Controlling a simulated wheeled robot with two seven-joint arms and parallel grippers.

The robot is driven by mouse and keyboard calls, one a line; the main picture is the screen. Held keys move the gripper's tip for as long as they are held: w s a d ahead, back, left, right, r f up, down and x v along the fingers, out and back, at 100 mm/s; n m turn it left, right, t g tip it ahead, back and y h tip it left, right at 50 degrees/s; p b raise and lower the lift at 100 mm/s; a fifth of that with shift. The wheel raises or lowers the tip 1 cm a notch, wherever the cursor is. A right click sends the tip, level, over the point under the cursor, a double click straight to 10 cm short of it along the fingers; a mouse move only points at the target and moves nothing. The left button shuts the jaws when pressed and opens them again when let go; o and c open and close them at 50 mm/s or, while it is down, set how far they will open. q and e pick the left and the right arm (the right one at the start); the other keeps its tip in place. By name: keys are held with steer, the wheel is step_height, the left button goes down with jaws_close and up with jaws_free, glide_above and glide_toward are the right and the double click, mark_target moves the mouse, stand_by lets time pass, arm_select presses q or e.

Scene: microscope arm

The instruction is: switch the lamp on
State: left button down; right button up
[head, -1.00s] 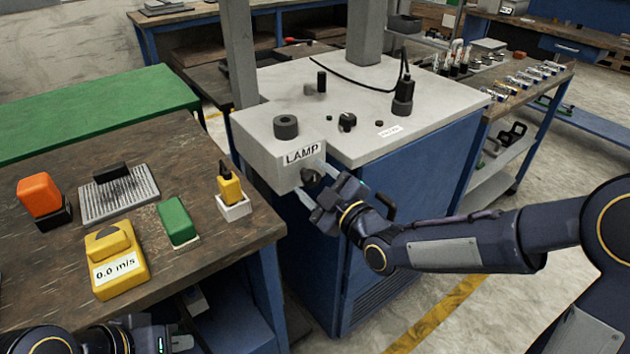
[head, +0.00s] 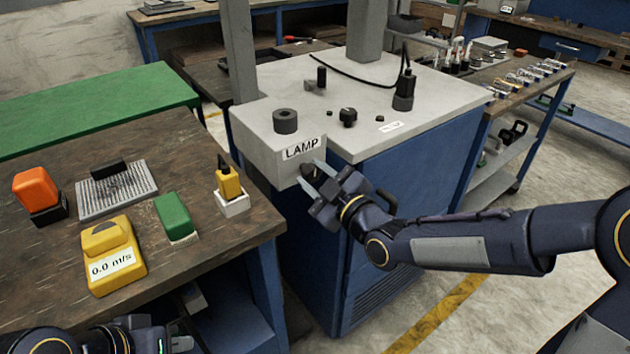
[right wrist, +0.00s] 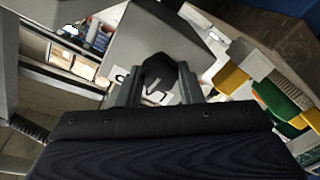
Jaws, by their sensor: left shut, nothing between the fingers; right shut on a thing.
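The lamp box is a grey block (head: 262,158) with a white LAMP label (head: 302,148) on its front. A dark lamp knob (head: 310,171) sits below the label, partly hidden by my fingers. My right gripper (head: 316,179) is shut on this knob from the front. In the right wrist view the dark knob (right wrist: 158,70) shows between the two fingers of the right gripper (right wrist: 161,82). My left gripper (head: 182,344) is at the bottom left edge of the head view, shut and empty, away from the lamp box and mostly cut off.
A black dial (head: 285,121) and a smaller knob (head: 347,117) are on top of the grey cabinet. A wooden bench (head: 60,160) at left carries an orange block (head: 36,187), a yellow meter (head: 112,255), a green block (head: 174,216) and a yellow bottle-like item (head: 229,183).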

steer(key=m+b, duration=0.3)
steer(key=shift+f, duration=0.2)
steer(key=m+b, duration=0.3)
steer(key=m, duration=0.2)
steer(key=shift+d+b, duration=0.1)
steer(key=shift+b, duration=0.25)
steer(key=m+b, duration=0.2)
steer(key=m, duration=0.2)
steer(key=shift+w+r+m+b, duration=0.1)
steer(key=shift+m+b, duration=1)
steer(key=shift+m, duration=1)
steer(key=o, duration=1)
steer(key=shift+d, duration=0.1)
steer(key=shift+c, duration=0.2)
steer(key=shift+r, duration=0.1)
